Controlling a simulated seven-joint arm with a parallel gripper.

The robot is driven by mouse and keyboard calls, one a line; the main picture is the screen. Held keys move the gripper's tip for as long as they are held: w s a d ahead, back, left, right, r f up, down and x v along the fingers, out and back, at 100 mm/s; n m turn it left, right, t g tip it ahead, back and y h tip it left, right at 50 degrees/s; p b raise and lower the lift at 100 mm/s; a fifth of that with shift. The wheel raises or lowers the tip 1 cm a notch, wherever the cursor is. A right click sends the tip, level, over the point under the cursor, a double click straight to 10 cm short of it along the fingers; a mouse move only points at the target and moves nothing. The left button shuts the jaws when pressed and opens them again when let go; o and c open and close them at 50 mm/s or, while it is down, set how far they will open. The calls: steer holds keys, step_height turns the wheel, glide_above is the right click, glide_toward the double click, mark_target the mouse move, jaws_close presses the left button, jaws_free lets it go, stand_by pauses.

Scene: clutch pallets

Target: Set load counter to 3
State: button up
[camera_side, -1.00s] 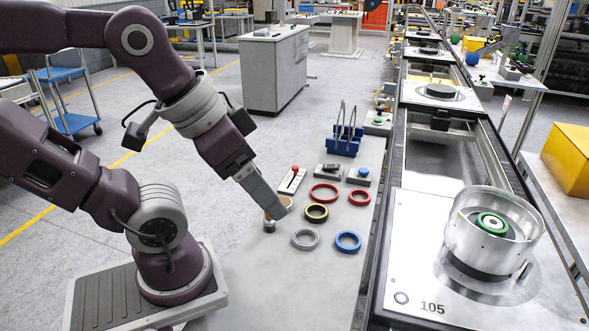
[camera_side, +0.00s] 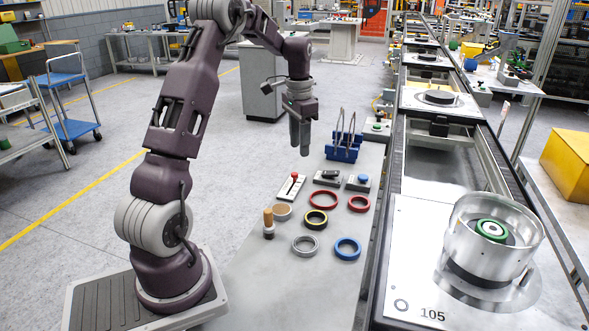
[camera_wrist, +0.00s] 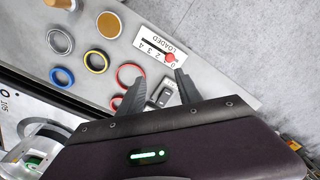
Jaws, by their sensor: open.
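The load counter (camera_side: 290,188) is a white plate on the table with a red knob (camera_side: 294,175) near its far end. In the wrist view the counter (camera_wrist: 150,41) shows the word LOADED and a row of digits. The red knob (camera_wrist: 170,57) sits at the low end, beyond the 1, away from the 4. My gripper (camera_side: 300,152) is raised, pointing down over the far part of the table, apart from the counter. In the wrist view its fingers (camera_wrist: 157,92) are spread and empty, with the knob just beyond their tips.
A black switch plate (camera_side: 328,174) and a blue-button plate (camera_side: 358,181) stand right of the counter. A blue rack (camera_side: 342,152) is behind them. A wooden-handled stamp (camera_side: 268,222), a tan disc (camera_side: 283,212) and several rings lie nearer. The conveyor (camera_side: 440,165) runs along the right.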

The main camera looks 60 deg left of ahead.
mark_target(295, 173)
steer(key=a+f, duration=0.2)
steer(key=f, duration=0.1)
steer(key=shift+s+a+f, duration=0.1)
steer(key=shift+a+f, duration=0.05)
steer(key=shift+a, duration=0.2)
step_height(295, 173, down, 6)
steer(key=shift+f, duration=0.2)
steer(key=shift+c, duration=0.2)
jaws_close()
stand_by(0.7)
